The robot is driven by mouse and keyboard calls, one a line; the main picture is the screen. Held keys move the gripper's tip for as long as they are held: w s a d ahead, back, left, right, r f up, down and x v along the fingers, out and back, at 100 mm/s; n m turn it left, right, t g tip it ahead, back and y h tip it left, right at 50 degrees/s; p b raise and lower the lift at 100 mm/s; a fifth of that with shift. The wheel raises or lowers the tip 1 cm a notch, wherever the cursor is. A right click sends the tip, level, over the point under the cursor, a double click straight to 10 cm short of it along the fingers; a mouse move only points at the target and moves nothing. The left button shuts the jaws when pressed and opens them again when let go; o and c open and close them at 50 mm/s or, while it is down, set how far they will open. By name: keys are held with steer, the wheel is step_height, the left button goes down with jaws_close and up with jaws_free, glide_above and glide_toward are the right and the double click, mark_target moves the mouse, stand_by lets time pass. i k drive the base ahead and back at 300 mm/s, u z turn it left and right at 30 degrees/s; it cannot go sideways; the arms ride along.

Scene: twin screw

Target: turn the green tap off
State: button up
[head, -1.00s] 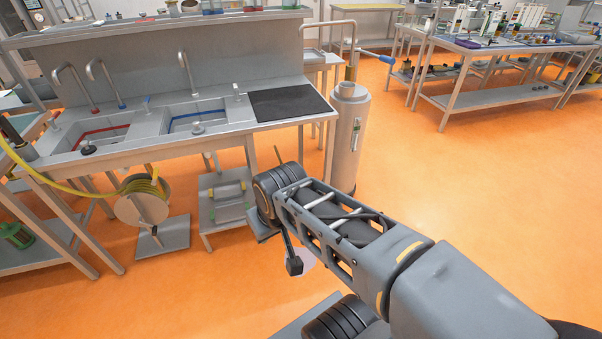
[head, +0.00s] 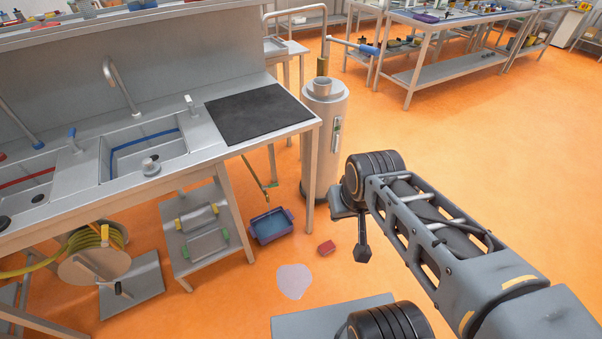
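A thin green pipe with a small green crosspiece (head: 271,185) hangs below the right end of the sink counter, and looks like the green tap. It is too small to tell how its handle is set. A purple basin (head: 271,226) with blue inside stands on the floor below it. My arm is at the right, with its far joint right of the tap and apart from it. A small dark part hangs under that joint; I cannot tell whether it belongs to my gripper. No fingertips can be made out.
The sink counter (head: 262,149) and its front leg border the tap. A grey cylinder (head: 323,130) stands close right of it. A low stand (head: 186,262), a red block (head: 326,248) and a pale patch (head: 293,281) are nearby. Orange floor is free at the right.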

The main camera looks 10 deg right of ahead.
mark_target(270, 186)
steer(key=z, duration=0.1)
steer(key=i, duration=0.8)
steer(key=u, duration=0.75)
steer(key=i, duration=0.5)
steer(key=u, duration=0.75)
